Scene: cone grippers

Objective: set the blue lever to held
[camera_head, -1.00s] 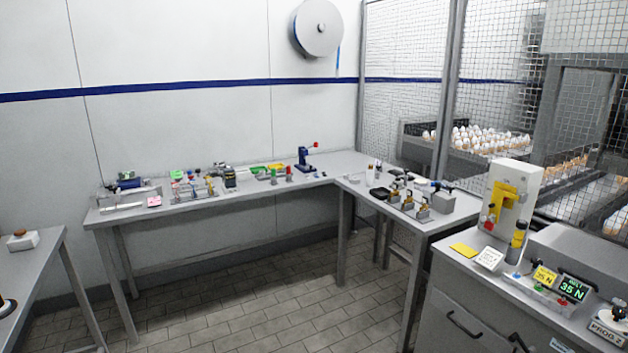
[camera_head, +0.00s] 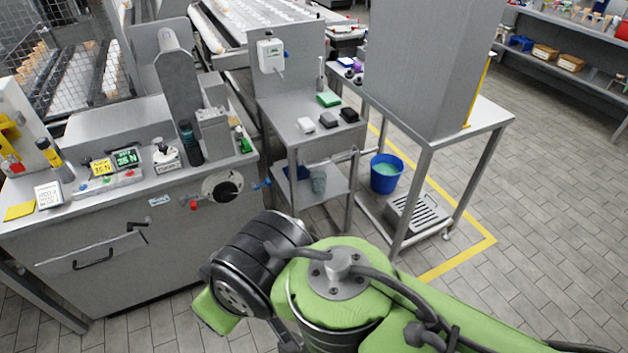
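A small blue lever (camera_head: 262,184) sticks out on the right side of a round dark-and-pale fitting (camera_head: 222,187) on the front of the grey cabinet (camera_head: 120,235). A red knob (camera_head: 194,205) sits on the left of the same fitting. A second blue part shows on the white wall box (camera_head: 270,56) further back; it is too small to tell what it is. My green and black arm reaches in from the lower right, below and in front of the cabinet. My gripper does not show, and the blue lever is clear of the arm.
On the cabinet stand green and yellow displays (camera_head: 126,157), a dark cylinder (camera_head: 191,143) and a grey box (camera_head: 213,132). A steel side table (camera_head: 290,120) stands to the right. Beyond it are a blue bucket (camera_head: 386,173) and a steel-legged table. Tiled floor is free at far right.

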